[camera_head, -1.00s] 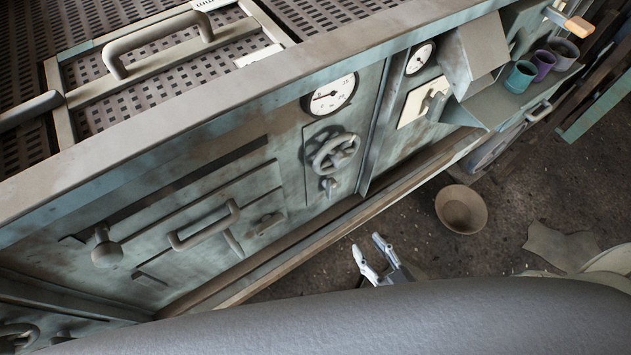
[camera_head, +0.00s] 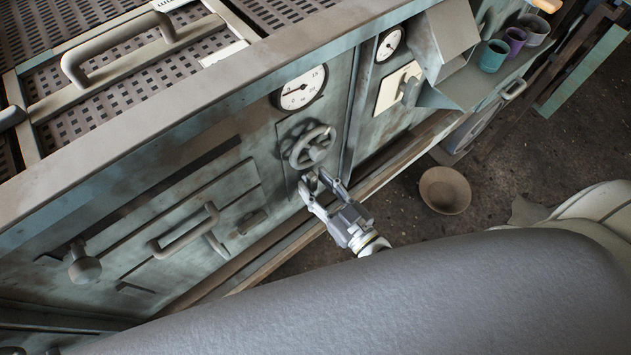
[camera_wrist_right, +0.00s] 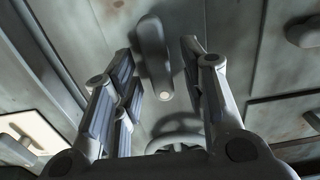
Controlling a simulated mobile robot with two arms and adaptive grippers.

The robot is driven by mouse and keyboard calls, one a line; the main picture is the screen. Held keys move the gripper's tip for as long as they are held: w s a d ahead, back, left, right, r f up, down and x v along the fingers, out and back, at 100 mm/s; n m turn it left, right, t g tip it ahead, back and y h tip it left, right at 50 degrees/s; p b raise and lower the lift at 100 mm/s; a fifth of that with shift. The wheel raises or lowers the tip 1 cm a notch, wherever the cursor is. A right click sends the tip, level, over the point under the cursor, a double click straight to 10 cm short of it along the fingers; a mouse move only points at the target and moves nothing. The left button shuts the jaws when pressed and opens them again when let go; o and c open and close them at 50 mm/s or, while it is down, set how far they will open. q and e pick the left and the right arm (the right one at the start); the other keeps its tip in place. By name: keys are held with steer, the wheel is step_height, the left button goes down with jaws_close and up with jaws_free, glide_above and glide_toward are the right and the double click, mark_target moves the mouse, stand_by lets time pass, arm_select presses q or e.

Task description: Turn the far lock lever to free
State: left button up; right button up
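A small grey lock lever (camera_wrist_right: 152,50) sits on the panel below a handwheel (camera_head: 312,147). In the right wrist view it is long and rounded, with a pale round end. My right gripper (camera_head: 315,182) is open in front of the panel. Its fingers stand on either side of the lever, with gaps showing in the right wrist view (camera_wrist_right: 159,52). In the head view the fingers partly cover the lever. A second lever (camera_head: 252,221) sits lower left, beside a bar handle (camera_head: 184,230). My left gripper is not in view.
A round gauge (camera_head: 299,89) sits above the handwheel. A cream plate (camera_head: 398,87) with another lever is farther right. A ledge (camera_head: 278,250) runs along the panel's foot. A bowl (camera_head: 445,190) stands on the floor, and several cups (camera_head: 494,56) are on a shelf.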

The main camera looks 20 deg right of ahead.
steer(key=shift+w+a, duration=0.1)
steer(key=shift+w, duration=0.25)
jaws_close()
